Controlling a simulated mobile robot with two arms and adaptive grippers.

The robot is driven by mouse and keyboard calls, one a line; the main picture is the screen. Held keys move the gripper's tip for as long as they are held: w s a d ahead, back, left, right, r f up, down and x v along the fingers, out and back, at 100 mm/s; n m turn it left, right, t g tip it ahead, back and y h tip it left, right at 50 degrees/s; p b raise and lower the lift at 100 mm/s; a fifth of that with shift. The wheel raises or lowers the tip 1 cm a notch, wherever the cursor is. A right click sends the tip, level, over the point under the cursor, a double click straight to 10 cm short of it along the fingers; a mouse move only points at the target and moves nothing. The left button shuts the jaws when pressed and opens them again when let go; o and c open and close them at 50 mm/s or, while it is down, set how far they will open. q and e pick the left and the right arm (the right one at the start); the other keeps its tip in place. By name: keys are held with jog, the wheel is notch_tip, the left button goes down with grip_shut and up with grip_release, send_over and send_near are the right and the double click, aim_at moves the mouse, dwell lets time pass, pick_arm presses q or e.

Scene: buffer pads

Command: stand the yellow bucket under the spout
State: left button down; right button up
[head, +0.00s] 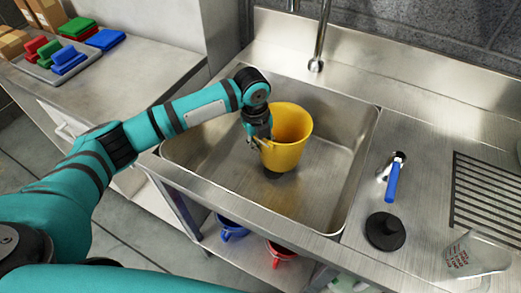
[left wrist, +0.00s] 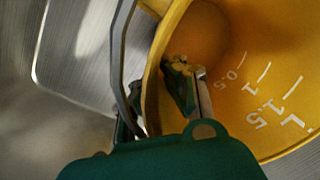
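The yellow bucket (head: 287,137) is upright in the steel sink basin (head: 335,165), near its middle. I cannot tell whether its base touches the basin floor; a dark spot shows just below it. My left gripper (head: 262,139) is at the bucket's near left rim. In the left wrist view my left gripper (left wrist: 158,95) has one finger outside and one inside the wall of the bucket (left wrist: 235,60), shut on it. White measuring marks show inside the bucket. My right gripper is not in view.
On the right counter are a blue-handled tool (head: 393,180), a black round plug (head: 385,231), a clear measuring cup (head: 474,255) and a drain grille (head: 488,190). A blue bucket (head: 232,228) and a red bucket (head: 281,252) stand below. A tray of pads (head: 38,70) is at left.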

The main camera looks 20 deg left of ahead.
pick_arm(q)
jog(key=shift+f, duration=1.4)
jog(key=shift+f, duration=0.1)
jog(key=c, duration=1.5)
grip_release()
jog(key=r, duration=0.8)
jog(key=s+a+r, duration=0.1)
jog(key=r, duration=0.3)
jog(key=shift+r+p, duration=0.1)
jog(key=shift+p, duration=0.25)
